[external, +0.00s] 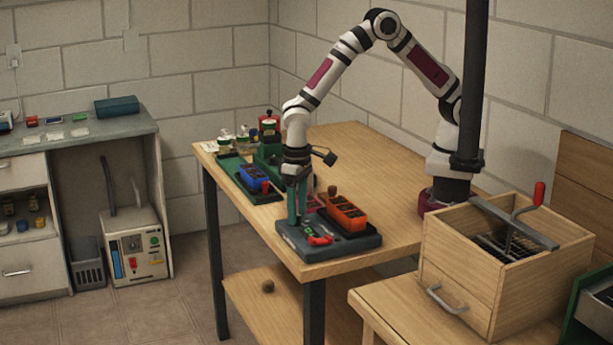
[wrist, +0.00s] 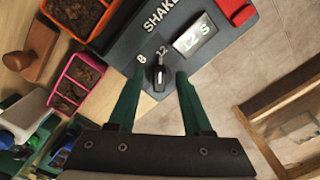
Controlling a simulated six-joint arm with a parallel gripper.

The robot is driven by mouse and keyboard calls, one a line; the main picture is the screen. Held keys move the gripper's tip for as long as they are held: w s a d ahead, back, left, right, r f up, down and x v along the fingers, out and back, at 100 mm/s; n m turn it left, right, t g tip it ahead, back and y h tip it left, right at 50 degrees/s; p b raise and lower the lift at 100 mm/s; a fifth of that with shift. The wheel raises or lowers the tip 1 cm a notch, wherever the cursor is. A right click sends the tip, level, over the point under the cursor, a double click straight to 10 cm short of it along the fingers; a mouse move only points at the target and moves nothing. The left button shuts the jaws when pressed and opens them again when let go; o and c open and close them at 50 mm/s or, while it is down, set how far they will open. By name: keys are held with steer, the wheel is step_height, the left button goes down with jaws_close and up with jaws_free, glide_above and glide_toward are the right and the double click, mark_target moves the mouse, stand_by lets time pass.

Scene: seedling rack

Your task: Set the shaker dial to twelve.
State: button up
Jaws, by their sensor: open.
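The dark grey shaker (external: 340,249) sits at the table's front corner, with an orange pot tray (external: 346,212) on it. In the wrist view its dial (wrist: 158,77) is a small black knob with a white mark, beside the printed numbers 8 and 12. The knob's narrow end appears to face the 12. A small lit display (wrist: 194,35) is beside the dial; its reading is hard to make out. My gripper (wrist: 160,72) is open, its green fingers on either side of the dial with gaps visible. In the external view my gripper (external: 297,205) points down over the shaker and the dial cannot be made out.
A red part (wrist: 236,10) is beside the display. A pink pot tray (wrist: 76,83) and a wooden-handled tool (wrist: 33,55) lie close to my gripper. A blue tray (external: 255,175) stands farther back. A wooden crate (external: 465,275) is at the right.

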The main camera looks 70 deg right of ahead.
step_height(320, 180, up, 16)
steer(key=shift+f, duration=0.1)
stand_by(0.4)
steer(key=s+d+r+m+y, duration=0.1)
steer(key=s+d+r+m, duration=0.1)
steer(key=s+d, duration=0.55)
steer(key=s+d+r+m, duration=0.15)
steer(key=s+d, duration=0.35)
steer(key=d, duration=0.6)
steer(key=s+d+f, duration=0.2)
steer(key=s+d, duration=0.1)
steer(key=s, duration=0.4)
steer(key=shift+s+d+m+y, duration=0.2)
steer(key=shift+s+m+y, duration=0.15)
steer(key=shift+m+y, duration=0.1)
stand_by(0.6)
